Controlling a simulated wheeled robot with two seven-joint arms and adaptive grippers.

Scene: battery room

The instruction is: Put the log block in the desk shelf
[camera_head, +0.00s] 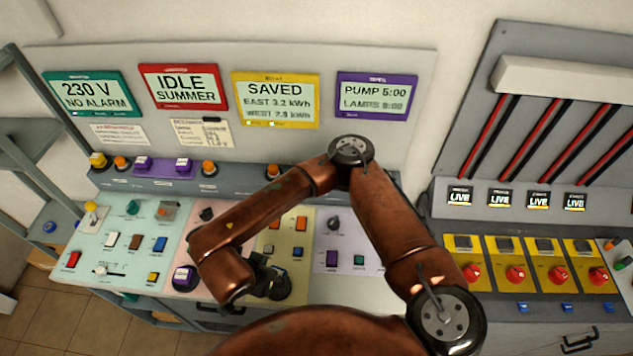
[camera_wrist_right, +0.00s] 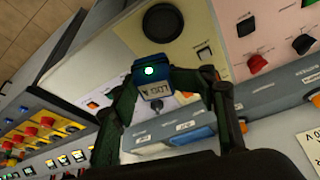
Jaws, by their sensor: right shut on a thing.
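The log block (camera_wrist_right: 157,82) is in the right wrist view, a small blue-topped block with a lit green spot and a pale face lettered "LOG", which reads upside down. My right gripper (camera_wrist_right: 168,88) is shut on it, one dark finger at each side. In the head view my right gripper (camera_head: 268,284) is over the front of the desk (camera_head: 375,290), and the log block cannot be made out there. A blue-grey ledge (camera_head: 240,184) along the desk's back could be the desk shelf; I cannot tell for certain. My left gripper is not in view.
Coloured control panels with switches and knobs cover the desk top. Several display signs hang behind. A breaker bench (camera_head: 480,225) with red knobs stands right; a grey rack (camera_head: 25,155) stands left.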

